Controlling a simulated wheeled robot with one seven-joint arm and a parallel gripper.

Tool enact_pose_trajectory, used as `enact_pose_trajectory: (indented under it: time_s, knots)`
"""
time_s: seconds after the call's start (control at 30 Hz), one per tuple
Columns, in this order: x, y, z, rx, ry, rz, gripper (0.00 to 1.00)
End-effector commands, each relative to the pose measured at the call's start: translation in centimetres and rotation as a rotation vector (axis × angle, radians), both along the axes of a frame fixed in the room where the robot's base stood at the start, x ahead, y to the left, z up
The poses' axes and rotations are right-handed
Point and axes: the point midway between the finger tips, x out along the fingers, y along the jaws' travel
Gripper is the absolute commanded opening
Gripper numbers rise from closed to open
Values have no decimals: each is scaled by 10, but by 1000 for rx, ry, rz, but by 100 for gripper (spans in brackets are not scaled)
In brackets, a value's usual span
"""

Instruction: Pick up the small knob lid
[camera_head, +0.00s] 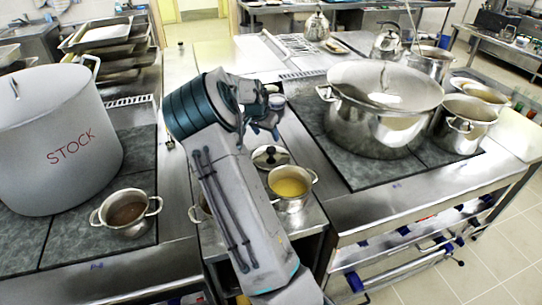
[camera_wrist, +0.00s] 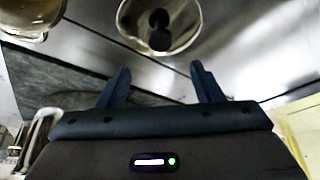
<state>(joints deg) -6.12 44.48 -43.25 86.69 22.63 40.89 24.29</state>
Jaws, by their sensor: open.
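The small knob lid (camera_head: 270,157) is a round metal lid with a black knob. It lies on the steel counter behind a small pot of yellow liquid (camera_head: 290,188). In the wrist view the lid (camera_wrist: 182,27) is at the top middle, partly cut off by the frame edge, with its knob pointing toward the camera. My gripper (camera_head: 264,136) is above and just behind the lid in the head view. In the wrist view my gripper (camera_wrist: 160,74) has its two blue fingers apart with nothing between them. The lid lies beyond the fingertips, and they appear clear of it.
A large pot marked STOCK (camera_head: 60,140) and a small pot of brown liquid (camera_head: 127,212) stand at left. A large lidded pot (camera_head: 378,125) stands on the right hob. Another pot is partly hidden behind my arm. The counter strip around the lid is narrow.

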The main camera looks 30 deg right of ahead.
Motion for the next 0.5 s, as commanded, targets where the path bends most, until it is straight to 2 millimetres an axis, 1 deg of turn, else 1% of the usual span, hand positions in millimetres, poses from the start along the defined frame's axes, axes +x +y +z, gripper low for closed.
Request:
enact_pose_trajectory:
  time_s: [0.03,0.1,0.2,0.3,0.5]
  knots:
    - [1,-5,-10,0,6,-3,60]
    - [3,-9,-23,1,5,-3,60]
    - [6,-15,-38,1,3,-2,60]
    - [9,-18,-48,0,4,0,60]
    - [10,-21,-58,1,2,1,60]
